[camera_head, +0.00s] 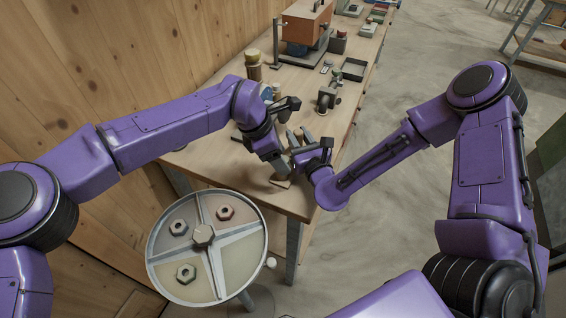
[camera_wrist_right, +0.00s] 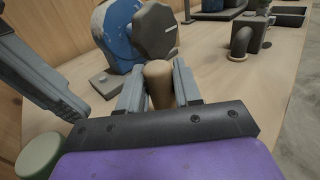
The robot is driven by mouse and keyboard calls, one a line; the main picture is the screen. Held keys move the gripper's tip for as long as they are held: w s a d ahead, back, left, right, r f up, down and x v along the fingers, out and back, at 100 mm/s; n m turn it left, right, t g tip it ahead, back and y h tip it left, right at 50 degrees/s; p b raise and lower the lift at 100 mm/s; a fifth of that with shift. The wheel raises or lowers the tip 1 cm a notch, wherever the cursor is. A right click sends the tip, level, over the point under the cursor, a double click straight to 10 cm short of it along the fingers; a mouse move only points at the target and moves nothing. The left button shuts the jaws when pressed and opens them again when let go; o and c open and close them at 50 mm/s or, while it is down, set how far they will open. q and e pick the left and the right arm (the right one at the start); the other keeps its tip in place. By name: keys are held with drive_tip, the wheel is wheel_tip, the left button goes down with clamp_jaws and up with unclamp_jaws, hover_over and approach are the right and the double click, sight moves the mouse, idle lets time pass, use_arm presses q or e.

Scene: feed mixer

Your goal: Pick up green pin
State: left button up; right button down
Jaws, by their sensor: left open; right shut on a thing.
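My right gripper (camera_head: 295,138) is above the near end of the workbench. In the right wrist view its two fingers are shut on a tan, tapered, wood-like piece (camera_wrist_right: 160,86). I cannot tell its full shape or whether it is a pin. A round piece with a pale green top (camera_wrist_right: 42,153) shows at the lower left of that view, apart from the right fingers. It may be the green pin. My left gripper (camera_head: 281,167) is open, low over the bench's near edge and close to the right one. A grey finger of it shows at the left (camera_wrist_right: 45,72).
The wooden workbench (camera_head: 205,157) runs along the plank wall. A round divided tray (camera_head: 240,265) with several nuts stands in front of it. A blue part with a dark faceted knob (camera_wrist_right: 157,32) is just beyond the held piece. An orange machine (camera_head: 305,25) stands farther back.

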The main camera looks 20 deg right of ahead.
use_arm(q)
drive_tip(key=shift+d+f, duration=0.3)
drive_tip(key=shift+f, duration=0.3)
clamp_jaws()
wheel_tip(320, 180, up, 10)
drive_tip(key=c, duration=0.7)
unclamp_jaws()
drive_tip(key=shift+r, duration=0.1)
clamp_jaws()
